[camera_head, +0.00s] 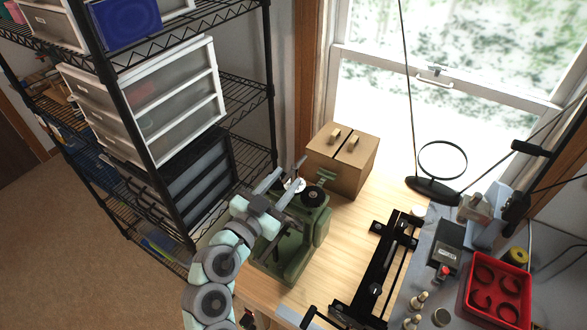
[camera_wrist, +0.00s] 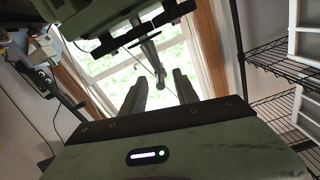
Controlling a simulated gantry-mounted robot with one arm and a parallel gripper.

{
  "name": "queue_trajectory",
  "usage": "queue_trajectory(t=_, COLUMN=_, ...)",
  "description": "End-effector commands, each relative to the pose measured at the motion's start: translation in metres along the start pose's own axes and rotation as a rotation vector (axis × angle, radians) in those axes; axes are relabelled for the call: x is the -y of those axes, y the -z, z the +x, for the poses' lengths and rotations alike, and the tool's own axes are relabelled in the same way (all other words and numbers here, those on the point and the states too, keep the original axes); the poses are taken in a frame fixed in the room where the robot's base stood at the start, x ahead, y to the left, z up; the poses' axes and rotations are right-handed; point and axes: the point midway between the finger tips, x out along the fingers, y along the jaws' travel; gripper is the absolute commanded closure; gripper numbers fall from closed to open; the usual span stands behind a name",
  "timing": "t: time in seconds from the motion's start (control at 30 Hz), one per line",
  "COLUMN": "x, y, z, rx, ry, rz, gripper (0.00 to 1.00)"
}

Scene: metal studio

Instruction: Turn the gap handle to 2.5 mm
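A green machine (camera_head: 292,247) stands on the wooden bench in the head view. A dark round knob (camera_head: 313,197) and a small white disc (camera_head: 294,185) sit on its top. My gripper (camera_head: 292,177) is over the machine's top, its two fingers apart. In the wrist view my gripper (camera_wrist: 160,90) is open, with a grey rod-like handle (camera_wrist: 148,74) showing between and beyond the fingertips. I see no contact with it. Part of the green machine (camera_wrist: 112,25) shows at the top of the wrist view. No gap reading is legible.
A cardboard box (camera_head: 338,170) stands close behind the machine. A black rail fixture (camera_head: 375,289) lies to its right, then a red tray (camera_head: 498,290) and several small bottles. A wire shelf with white drawers (camera_head: 160,100) stands at the left. The window is behind.

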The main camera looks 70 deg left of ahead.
Motion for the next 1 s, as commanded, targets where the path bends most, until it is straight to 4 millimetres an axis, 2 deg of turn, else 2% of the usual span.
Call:
queue_trajectory(t=0.1, x=-0.001, y=0.004, z=0.021, rx=0.002, ry=-0.004, rz=-0.001, gripper=0.64)
queue_trajectory(t=0.3, x=0.0, y=0.002, z=0.041, rx=-0.001, ry=0.0, rz=-0.001, gripper=0.64)
queue_trajectory(t=0.67, x=0.0, y=0.0, z=0.044, rx=0.001, ry=0.001, rz=0.0, gripper=0.64)
queue_trajectory(t=1.0, x=0.0, y=0.0, z=0.044, rx=0.0, ry=0.001, rz=0.0, gripper=0.92)
